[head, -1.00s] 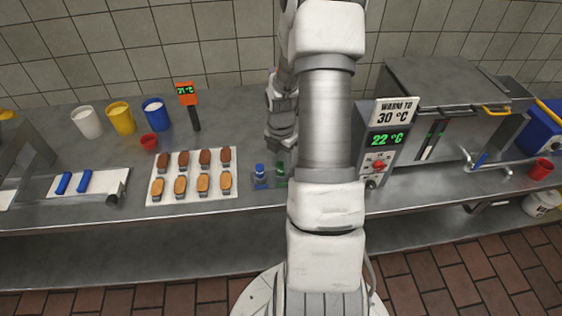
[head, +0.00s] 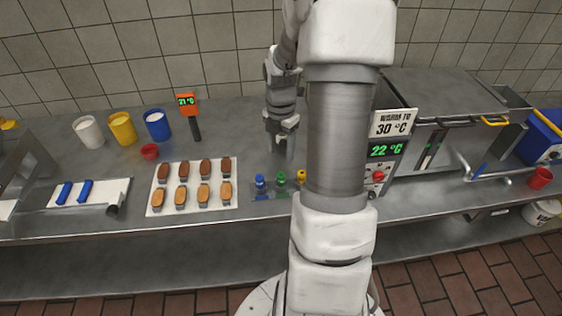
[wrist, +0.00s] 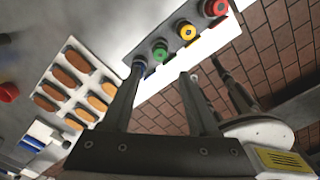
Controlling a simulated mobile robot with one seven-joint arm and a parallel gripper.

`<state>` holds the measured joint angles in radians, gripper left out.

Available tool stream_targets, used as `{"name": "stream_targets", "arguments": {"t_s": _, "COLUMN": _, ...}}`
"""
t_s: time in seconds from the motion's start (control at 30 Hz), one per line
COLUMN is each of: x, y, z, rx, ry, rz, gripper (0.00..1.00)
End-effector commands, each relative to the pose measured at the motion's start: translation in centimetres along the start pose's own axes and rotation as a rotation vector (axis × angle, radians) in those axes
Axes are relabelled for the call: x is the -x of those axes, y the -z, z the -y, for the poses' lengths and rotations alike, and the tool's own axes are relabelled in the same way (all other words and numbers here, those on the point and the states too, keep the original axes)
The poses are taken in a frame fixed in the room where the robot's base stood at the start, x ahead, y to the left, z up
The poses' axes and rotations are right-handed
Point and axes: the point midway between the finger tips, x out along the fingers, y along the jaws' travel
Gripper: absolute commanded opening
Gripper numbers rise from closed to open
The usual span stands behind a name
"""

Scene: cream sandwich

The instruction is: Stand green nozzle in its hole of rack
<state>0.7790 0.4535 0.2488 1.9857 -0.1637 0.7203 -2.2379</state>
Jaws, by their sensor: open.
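The rack (head: 262,194) is a grey strip at the front of the counter, holding a row of coloured nozzles. The green nozzle (head: 280,179) stands upright in it between the blue nozzle (head: 260,181) and the yellow nozzle (head: 301,176). The wrist view shows the green nozzle (wrist: 160,50) from above, in line with the others. My gripper (head: 282,160) is behind and above the rack, pointing down. In the wrist view its fingers (wrist: 161,72) are apart and nothing is held between them. The bottom of the nozzle is hidden inside the rack.
A red nozzle (wrist: 214,8) ends the row. A white tray (head: 152,205) with several brown bars lies left of the rack. The heater box (head: 388,152) with its 22 °C display stands to the right. White, yellow and blue cups are at the back left.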

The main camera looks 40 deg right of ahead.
Motion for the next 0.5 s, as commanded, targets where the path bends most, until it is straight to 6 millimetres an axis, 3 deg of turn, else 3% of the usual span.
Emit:
{"name": "stream_targets", "arguments": {"t_s": 0.2, "x": 2.2, "y": -0.1, "z": 0.0, "rx": -0.002, "ry": 0.0, "rz": 0.0, "gripper": 0.6}}
{"name": "stream_targets", "arguments": {"t_s": 0.5, "x": 2.5, "y": 0.0, "z": 0.0, "rx": -0.001, "ry": 0.001, "rz": -0.001, "gripper": 0.6}}
